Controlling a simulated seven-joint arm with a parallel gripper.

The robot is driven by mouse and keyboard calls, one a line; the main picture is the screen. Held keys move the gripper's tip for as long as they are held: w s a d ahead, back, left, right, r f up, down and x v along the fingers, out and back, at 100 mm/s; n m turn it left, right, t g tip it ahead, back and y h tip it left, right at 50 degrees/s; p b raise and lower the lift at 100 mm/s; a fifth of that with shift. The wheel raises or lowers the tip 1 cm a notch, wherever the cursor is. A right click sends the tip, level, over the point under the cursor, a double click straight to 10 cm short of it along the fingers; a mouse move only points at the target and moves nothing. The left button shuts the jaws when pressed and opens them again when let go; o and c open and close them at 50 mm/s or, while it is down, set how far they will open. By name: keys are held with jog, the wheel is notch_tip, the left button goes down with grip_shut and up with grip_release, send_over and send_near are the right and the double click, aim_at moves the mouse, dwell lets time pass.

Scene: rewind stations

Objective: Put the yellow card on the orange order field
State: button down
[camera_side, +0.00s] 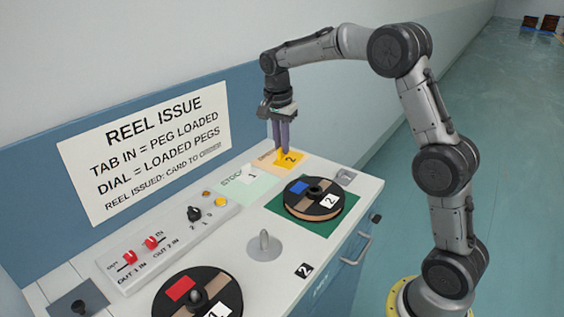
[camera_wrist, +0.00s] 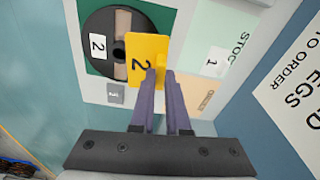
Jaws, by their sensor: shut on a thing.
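The yellow card (camera_side: 290,159), marked 2, is in the fingertips of my gripper (camera_side: 283,149). In the wrist view the card (camera_wrist: 140,48) shows face on, with my gripper (camera_wrist: 160,74) shut on its right edge. The pale orange order field (camera_side: 264,161) lies at the back of the bench, partly hidden behind the card and fingers. In the wrist view the field (camera_wrist: 204,95) shows just right of the fingers. The card is close to the field in the side view; I cannot tell whether it touches the bench.
The green stock field (camera_side: 238,186) beside it carries a white card 1 (camera_side: 252,176). A black reel (camera_side: 313,198) with a blue tab sits on a dark green mat (camera_side: 336,224). A switch panel (camera_side: 170,243), a bare peg (camera_side: 264,245) and another reel (camera_side: 172,301) stand nearer.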

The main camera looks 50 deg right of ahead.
jog(key=d+f+m, duration=0.1)
jog(key=d+f, duration=0.1)
jog(key=d, duration=0.7)
jog(key=w+d+f, duration=0.1)
jog(key=w+f, duration=0.1)
jog(key=w, duration=0.1)
jog(key=w+d+f, duration=0.2)
jog(key=w+f, duration=0.1)
jog(key=w, duration=0.1)
jog(key=w+d+f, duration=0.1)
jog(key=w+f, duration=0.1)
jog(key=w, duration=0.2)
jog(key=shift+w+d+f, duration=0.1)
jog(key=shift+d+f, duration=0.15)
jog(key=shift+f, duration=0.1)
jog(key=shift+w+d+f, duration=0.2)
jog(key=shift+w+f, duration=0.3)
jog(key=shift+f, duration=1.65)
jog(key=shift+f, duration=0.15)
jog(key=c, duration=0.9)
grip_release()
